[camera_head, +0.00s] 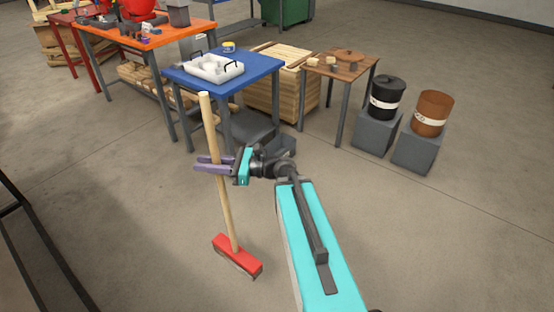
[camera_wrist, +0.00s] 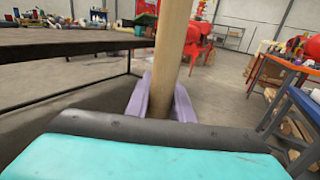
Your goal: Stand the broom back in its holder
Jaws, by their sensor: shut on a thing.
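The broom (camera_head: 226,185) has a pale wooden handle and a red head with dark bristles. It stands nearly upright, leaning a little, head down at or just above the floor; I cannot tell if the bristles touch. My gripper (camera_head: 208,164), with purple fingers, is shut on the handle around its middle. In the wrist view the handle (camera_wrist: 172,50) rises between the two purple fingers (camera_wrist: 160,100). I cannot make out the broom holder in either view.
A blue table (camera_head: 255,77) with a white tray (camera_head: 213,67) stands behind the broom. An orange table (camera_head: 170,36) is at the back left. A small wooden table (camera_head: 345,72) and two drums on grey blocks (camera_head: 375,132) stand to the right. A dark-topped bench (camera_wrist: 60,42) is left in the wrist view. Open floor surrounds the broom.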

